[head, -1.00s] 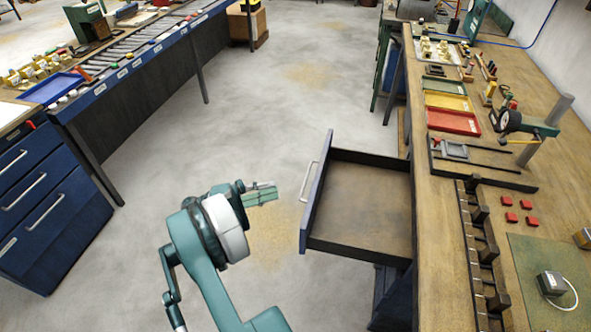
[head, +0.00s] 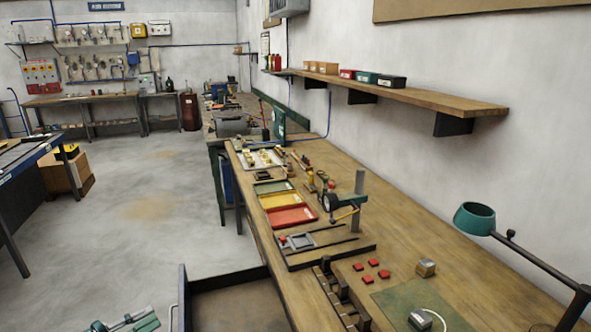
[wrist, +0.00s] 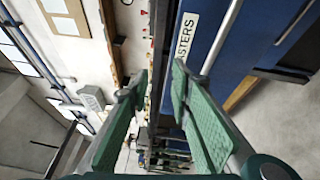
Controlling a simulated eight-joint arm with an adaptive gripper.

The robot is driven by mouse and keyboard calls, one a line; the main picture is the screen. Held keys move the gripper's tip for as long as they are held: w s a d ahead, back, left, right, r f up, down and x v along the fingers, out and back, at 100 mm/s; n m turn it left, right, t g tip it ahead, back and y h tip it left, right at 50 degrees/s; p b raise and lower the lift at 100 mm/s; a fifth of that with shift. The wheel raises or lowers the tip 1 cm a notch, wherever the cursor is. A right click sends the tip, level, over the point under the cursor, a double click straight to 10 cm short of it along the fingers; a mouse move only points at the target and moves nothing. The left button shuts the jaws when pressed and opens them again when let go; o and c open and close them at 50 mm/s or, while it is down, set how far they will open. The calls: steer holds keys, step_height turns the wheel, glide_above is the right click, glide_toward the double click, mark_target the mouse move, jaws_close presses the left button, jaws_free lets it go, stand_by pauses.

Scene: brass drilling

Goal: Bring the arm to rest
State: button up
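My gripper (head: 125,325) is low at the left in the head view, partly cut off by the bottom edge. It is in the air, left of the pulled-out drawer (head: 235,281). In the wrist view my gripper (wrist: 160,78) shows two green-padded fingers with a clear gap between the tips and nothing held. A blue front (wrist: 200,50) with a white label ending "ASTERS" and a pale bar handle lies beyond the fingers; I see no contact.
The workbench (head: 420,235) runs along the right with coloured trays (head: 290,216), a drill stand (head: 357,200) and red blocks (head: 372,262). A lamp (head: 475,218) stands at the right. A blue-edged bench (head: 30,152) is at the left. The floor (head: 140,225) between is clear.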

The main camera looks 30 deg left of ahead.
steer(key=w+d+r+g, duration=0.1)
steer(key=w+d+r, duration=0.45)
steer(key=w, duration=0.25)
steer(key=w+d+r+m+g, duration=0.1)
steer(key=w+d+r+g, duration=0.1)
steer(key=w+d+r, duration=0.5)
steer(key=w+d+r+g, duration=0.15)
steer(key=w+d, duration=0.25)
steer(key=w, duration=0.6)
steer(key=w+d+r+m+g+p, duration=0.15)
steer(key=w+d+r, duration=0.4)
steer(key=d, duration=0.85)
steer(key=w+d+r+m+g+b, duration=0.15)
steer(key=w+d+r, duration=0.35)
steer(key=d, duration=0.9)
steer(key=s+d+r+m+g+y+p, duration=0.1)
steer(key=s+d+m+g+y, duration=0.15)
steer(key=d, duration=1.15)
steer(key=s+d+r+m+g+y+p, duration=0.1)
steer(key=s+d, duration=0.2)
steer(key=d, duration=1.2)
steer(key=s+d+f+m+y, duration=0.1)
steer(key=s+d+f+m, duration=0.1)
steer(key=s+d, duration=0.6)
steer(key=s+d+f+m+y, duration=0.2)
steer(key=s+d+m, duration=0.3)
steer(key=s+d, duration=0.4)
steer(key=shift+s+d+f+t, duration=0.25)
steer(key=shift+s+t, duration=0.15)
steer(key=shift+s, duration=2)
